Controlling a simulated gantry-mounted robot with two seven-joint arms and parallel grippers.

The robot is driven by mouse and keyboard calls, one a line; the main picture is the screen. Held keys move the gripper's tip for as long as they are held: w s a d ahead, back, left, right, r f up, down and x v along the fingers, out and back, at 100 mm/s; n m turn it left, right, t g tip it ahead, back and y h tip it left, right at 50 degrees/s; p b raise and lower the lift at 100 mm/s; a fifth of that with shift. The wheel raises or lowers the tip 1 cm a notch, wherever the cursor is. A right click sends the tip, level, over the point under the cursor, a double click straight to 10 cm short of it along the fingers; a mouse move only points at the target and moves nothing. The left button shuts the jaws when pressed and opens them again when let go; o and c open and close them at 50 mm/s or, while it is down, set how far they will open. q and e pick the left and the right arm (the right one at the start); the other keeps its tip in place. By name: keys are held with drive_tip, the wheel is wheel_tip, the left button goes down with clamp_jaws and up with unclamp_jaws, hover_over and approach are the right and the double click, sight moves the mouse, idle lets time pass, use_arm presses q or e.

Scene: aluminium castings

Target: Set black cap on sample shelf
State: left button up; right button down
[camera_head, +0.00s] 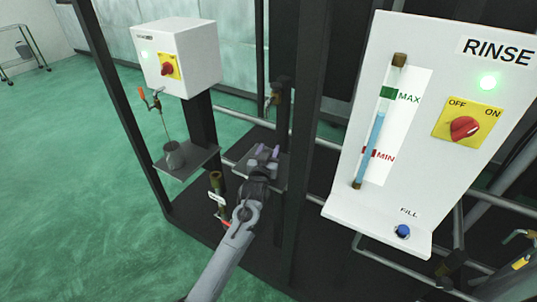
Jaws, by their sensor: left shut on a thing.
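My left gripper (267,152), with pale purple fingertips, is above or at a small dark shelf (280,174) in the middle of the frame. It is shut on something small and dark. I take this to be the black cap, but it is too small and dark to make out between the fingers. I cannot tell whether it touches the shelf. A second dark shelf (203,157) stands to the left with a grey jug (174,155) on it. No label shows which is the sample shelf. My right gripper is not in view.
A white RINSE panel (418,75) with a sight tube (378,125) and a red knob (464,128) fills the right. A white box (188,52) with a red knob is at upper left. Dark posts and grey pipes surround the shelves. The green floor at left is open.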

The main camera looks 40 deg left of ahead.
use_arm(q)
drive_tip(key=shift+s+f, duration=0.2)
drive_tip(key=shift+f, duration=0.1)
drive_tip(key=shift+f, duration=0.1)
drive_tip(key=o, duration=1)
